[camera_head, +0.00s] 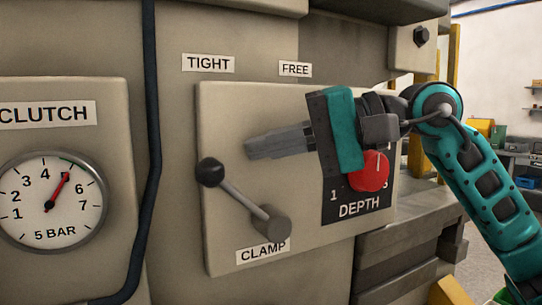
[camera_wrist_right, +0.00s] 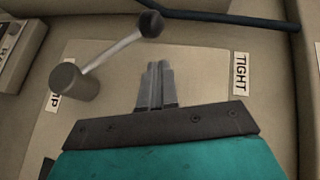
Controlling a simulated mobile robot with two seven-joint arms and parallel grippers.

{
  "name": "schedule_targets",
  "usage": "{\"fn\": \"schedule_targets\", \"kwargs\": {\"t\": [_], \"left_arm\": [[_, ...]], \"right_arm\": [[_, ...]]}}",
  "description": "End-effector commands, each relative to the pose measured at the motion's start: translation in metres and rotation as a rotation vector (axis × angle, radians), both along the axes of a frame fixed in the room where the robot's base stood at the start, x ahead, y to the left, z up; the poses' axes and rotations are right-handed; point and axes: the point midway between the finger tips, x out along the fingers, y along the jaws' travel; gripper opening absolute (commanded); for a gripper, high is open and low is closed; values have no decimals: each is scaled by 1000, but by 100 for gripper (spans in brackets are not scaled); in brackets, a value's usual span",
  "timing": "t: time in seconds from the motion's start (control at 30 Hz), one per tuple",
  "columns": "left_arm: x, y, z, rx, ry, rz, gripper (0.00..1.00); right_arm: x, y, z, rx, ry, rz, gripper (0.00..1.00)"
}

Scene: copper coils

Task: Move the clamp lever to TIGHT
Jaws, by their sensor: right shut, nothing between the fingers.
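The clamp lever is a grey rod with a black ball knob (camera_head: 210,172) on a round grey hub (camera_head: 272,230). The rod tilts up and left from the hub, beside the CLAMP label (camera_head: 263,250). The TIGHT label (camera_head: 208,63) is above at the upper left of the panel, and the FREE label (camera_head: 295,69) is to its right. My right gripper (camera_head: 250,147) is shut and empty, above and right of the knob. In the right wrist view its fingers (camera_wrist_right: 158,68) are apart from the knob (camera_wrist_right: 151,23). My left gripper is in neither view.
A red DEPTH knob (camera_head: 369,171) sits on a black plate behind my right wrist. A pressure gauge (camera_head: 51,201) under a CLUTCH label is at the left. A dark hose (camera_head: 152,130) runs down between the two panels. The panel between the lever and TIGHT is clear.

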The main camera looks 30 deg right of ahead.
Motion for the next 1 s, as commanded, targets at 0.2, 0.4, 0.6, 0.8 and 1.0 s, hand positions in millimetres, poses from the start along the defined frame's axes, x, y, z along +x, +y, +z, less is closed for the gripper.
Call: {"fn": "schedule_targets", "kwargs": {"t": [0.2,0.4,0.6,0.8,1.0], "left_arm": [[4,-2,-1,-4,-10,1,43],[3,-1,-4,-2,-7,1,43],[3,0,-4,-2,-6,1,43],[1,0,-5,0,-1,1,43],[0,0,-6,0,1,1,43]], "right_arm": [[-26,-31,31,1,-4,-5,0],[-46,-52,52,0,-2,-3,0],[-54,-61,61,0,-1,-2,0],[-55,-62,62,1,1,-1,0],[-54,-62,61,1,0,-2,0]]}}
